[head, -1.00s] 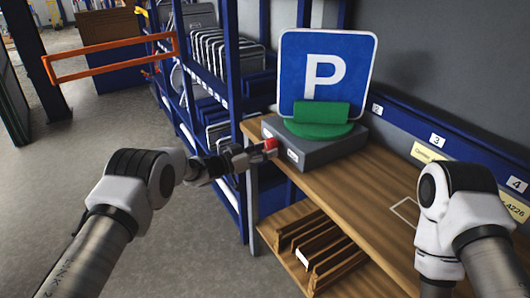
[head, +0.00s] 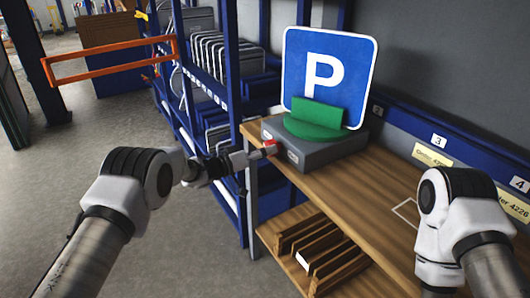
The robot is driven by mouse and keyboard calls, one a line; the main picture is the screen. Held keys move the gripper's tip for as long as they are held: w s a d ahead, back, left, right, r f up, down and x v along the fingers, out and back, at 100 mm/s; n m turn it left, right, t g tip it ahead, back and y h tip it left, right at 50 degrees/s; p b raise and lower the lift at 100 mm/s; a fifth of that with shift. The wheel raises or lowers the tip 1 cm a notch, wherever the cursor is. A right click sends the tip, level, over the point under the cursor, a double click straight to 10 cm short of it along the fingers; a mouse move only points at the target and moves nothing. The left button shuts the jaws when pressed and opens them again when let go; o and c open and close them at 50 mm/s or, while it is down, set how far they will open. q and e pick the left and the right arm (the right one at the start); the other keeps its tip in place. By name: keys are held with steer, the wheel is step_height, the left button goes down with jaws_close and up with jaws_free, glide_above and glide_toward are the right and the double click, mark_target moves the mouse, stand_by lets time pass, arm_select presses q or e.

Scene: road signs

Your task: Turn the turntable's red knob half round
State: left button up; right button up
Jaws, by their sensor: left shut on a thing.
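The turntable is a grey box (head: 325,153) on the left end of the wooden bench, with a green round holder (head: 316,128) on top. A blue parking sign (head: 352,82) with a white P stands upright in the holder, turned slightly. The red knob (head: 270,145) sticks out of the box's left front side, partly hidden by fingers. My left gripper (head: 262,151) is shut on the red knob. My right arm shows at the right, but its gripper is out of view.
The wooden bench top (head: 375,190) is clear in front of the box. A lower shelf holds a wooden rack (head: 318,250). Blue shelving (head: 233,75) with sign plates stands behind at left. An orange barrier (head: 110,62) is farther left.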

arm_select(q)
steer(key=shift+r, duration=0.15)
steer(key=o, duration=1.2)
steer(key=shift+w, duration=0.1)
steer(key=shift+c, duration=0.2)
steer(key=v, duration=1.2)
